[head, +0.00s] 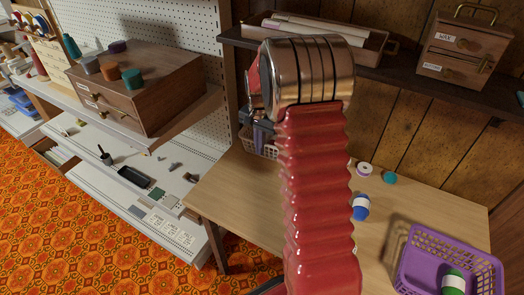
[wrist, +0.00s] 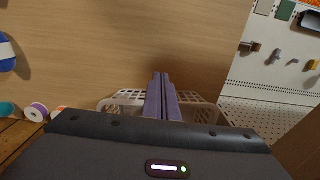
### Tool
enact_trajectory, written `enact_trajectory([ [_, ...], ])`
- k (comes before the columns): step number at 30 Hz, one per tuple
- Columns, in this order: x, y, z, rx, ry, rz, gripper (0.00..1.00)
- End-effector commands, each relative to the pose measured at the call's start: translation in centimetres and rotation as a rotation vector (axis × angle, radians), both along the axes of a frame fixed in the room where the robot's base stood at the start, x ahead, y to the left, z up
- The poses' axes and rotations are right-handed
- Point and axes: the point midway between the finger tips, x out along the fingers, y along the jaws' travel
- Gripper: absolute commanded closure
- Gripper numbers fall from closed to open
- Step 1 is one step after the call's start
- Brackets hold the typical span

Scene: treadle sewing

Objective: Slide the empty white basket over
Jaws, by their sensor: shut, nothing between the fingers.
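The white lattice basket (wrist: 119,106) shows behind my fingers in the wrist view, partly covered by them and by my gripper's body. Its contents are hidden. In the head view only a pale strip of the basket (head: 246,138) shows at the back left of the wooden table, beside the pegboard. My gripper (wrist: 161,76) is shut and empty, with its two purple-grey fingers together over the basket area. In the head view, my gripper (head: 259,141) points down there, partly behind my red arm. I cannot tell whether the fingers touch the basket.
A purple basket (head: 409,260) holding a green and white spool stands at the table's front right. A blue spool (head: 361,208), a pinkish-white spool (head: 365,169) and a teal spool (head: 389,178) are on the table. A shelf (head: 400,75) overhangs the back. The left tabletop (head: 215,190) is bare.

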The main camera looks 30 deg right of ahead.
Motion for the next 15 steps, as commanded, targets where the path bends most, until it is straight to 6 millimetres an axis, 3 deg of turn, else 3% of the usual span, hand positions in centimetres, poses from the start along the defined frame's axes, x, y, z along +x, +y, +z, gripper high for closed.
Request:
enact_trajectory([
  [9,0.0,0.0,5.3,0.000,-0.001,0.000,1.00],
  [15,0.0,0.0,6.8,0.000,0.000,0.000,1.00],
])
